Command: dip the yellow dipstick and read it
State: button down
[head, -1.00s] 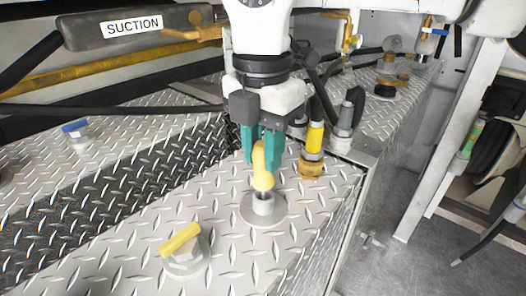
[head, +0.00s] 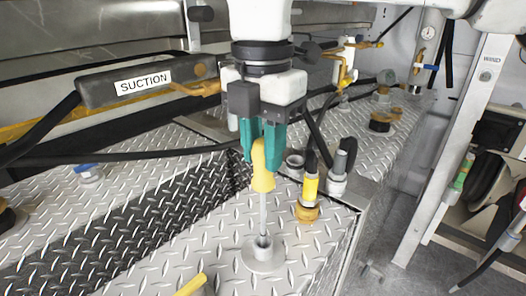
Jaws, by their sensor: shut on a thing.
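The yellow dipstick (head: 262,168) is upright, held by its handle between the teal fingers of my gripper (head: 263,148), which is shut on it. Its thin grey rod runs down from the handle into the short tube (head: 263,244) on the diamond-plate deck. A length of rod shows above the tube mouth. The rod's lower end is hidden inside the tube, so no level mark can be read.
A yellow-handled cap (head: 192,286) is cut off at the bottom edge. A yellow-and-brass fitting (head: 308,198) and a grey fitting (head: 340,170) stand close at right. A blue-topped cap (head: 88,173) is at left. The SUCTION hose (head: 140,82) lies behind.

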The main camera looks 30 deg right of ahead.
notch_tip(320, 180, up, 16)
jog(key=p, duration=1)
jog(key=shift+p, duration=0.35)
jog(key=shift+f, duration=0.15)
